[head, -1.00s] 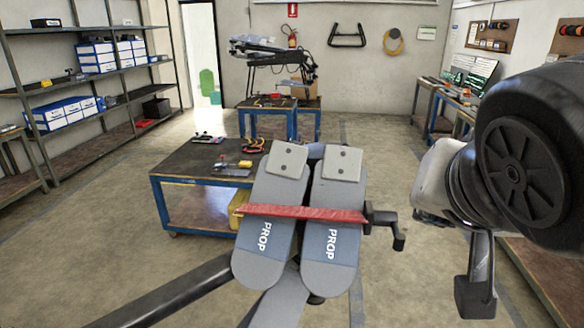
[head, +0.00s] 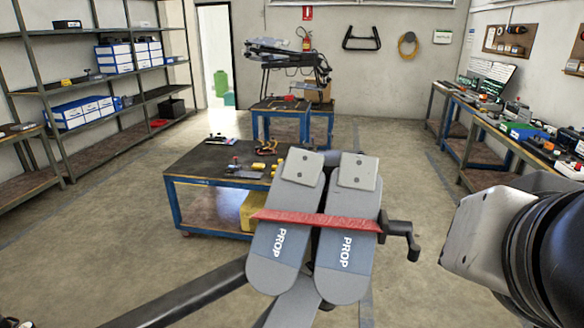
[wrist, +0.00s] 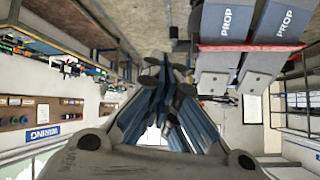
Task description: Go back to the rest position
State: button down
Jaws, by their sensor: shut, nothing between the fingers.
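My gripper (wrist: 166,78) shows in the wrist view, with its fingers together and nothing between them. It is out of sight in the head view, where only part of my arm shows at the lower right. The folded drone arms with PROP-marked grey ends (head: 345,250) stand in front of me, with a red strap (head: 315,221) across them. In the wrist view the PROP ends (wrist: 226,25) appear upside down at the upper right, apart from my gripper.
A low blue-framed work table (head: 212,163) with tools stands behind the drone arms. Shelving (head: 80,90) lines the left wall. A long bench (head: 500,125) with equipment runs along the right wall. Open floor (head: 400,160) lies between the drone and that bench.

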jog(key=a+f+n+g+y, duration=0.2)
jog(key=f+n, duration=0.1)
jog(key=f, duration=0.8)
jog(key=s+a+f+n+g+y, duration=0.1)
jog(key=a+f+n+g+y, duration=0.1)
jog(key=f, duration=1)
jog(key=shift+a+n+g, duration=0.4)
jog(key=shift+a+n, duration=0.25)
jog(key=shift+n, duration=0.45)
jog(key=shift+a, duration=0.1)
